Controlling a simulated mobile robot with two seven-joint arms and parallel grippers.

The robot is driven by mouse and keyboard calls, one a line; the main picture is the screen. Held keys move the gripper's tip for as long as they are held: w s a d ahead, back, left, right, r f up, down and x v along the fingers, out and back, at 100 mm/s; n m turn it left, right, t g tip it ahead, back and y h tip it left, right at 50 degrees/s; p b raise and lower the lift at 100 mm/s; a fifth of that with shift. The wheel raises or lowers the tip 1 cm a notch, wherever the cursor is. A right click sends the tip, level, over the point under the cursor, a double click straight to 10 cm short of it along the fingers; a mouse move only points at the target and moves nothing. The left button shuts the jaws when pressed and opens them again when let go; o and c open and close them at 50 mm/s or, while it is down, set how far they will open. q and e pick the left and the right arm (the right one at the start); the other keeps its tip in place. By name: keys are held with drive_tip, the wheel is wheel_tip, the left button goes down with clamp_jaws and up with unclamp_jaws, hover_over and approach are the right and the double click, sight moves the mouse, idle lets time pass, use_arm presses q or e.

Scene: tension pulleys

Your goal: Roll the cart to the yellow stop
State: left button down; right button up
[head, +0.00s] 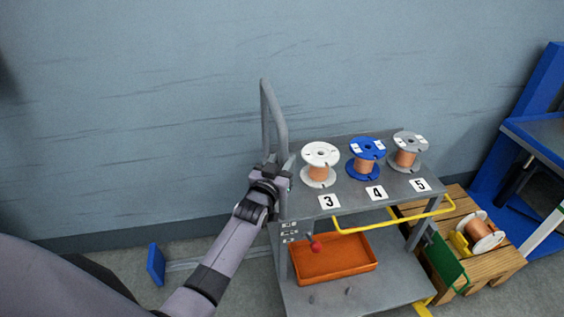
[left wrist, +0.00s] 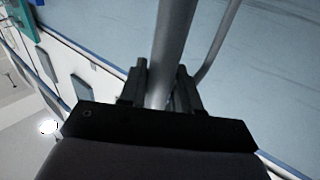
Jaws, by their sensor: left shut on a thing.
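The grey cart (head: 350,290) stands near the wall, with a tall tubular handle (head: 265,105) at its left end. My left gripper (head: 275,178) is shut on the handle's upright. In the left wrist view the grey handle tube (left wrist: 172,40) runs between the two dark fingers of my left gripper (left wrist: 161,85). A yellow piece (head: 424,307) shows low by the cart's right end; most of it is hidden or out of frame, and I cannot tell if it is the stop or touches the cart. My right gripper is not in view.
Spools marked 3 (head: 320,155), 4 (head: 366,149) and 5 (head: 409,141) stand on the cart's top. An orange tray (head: 333,262) sits on its lower shelf. A wooden pallet (head: 495,262) is at right. A blue block (head: 155,264) ends a floor rail at left.

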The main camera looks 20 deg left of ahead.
use_arm(q)
drive_tip(key=shift+w+d+r, duration=0.1)
drive_tip(key=shift+d+r, duration=0.05)
drive_tip(key=shift+d, duration=0.1)
drive_tip(key=c, duration=1)
unclamp_jaws()
drive_tip(key=shift+c, duration=0.2)
drive_tip(key=shift+o, duration=0.5)
drive_tip(key=shift+w+d, duration=0.1)
drive_tip(key=shift+w, duration=0.05)
drive_tip(key=shift+s, duration=0.6)
drive_tip(key=s, duration=0.6)
drive_tip(key=shift+d+p, duration=0.15)
drive_tip(key=shift+p, duration=0.25)
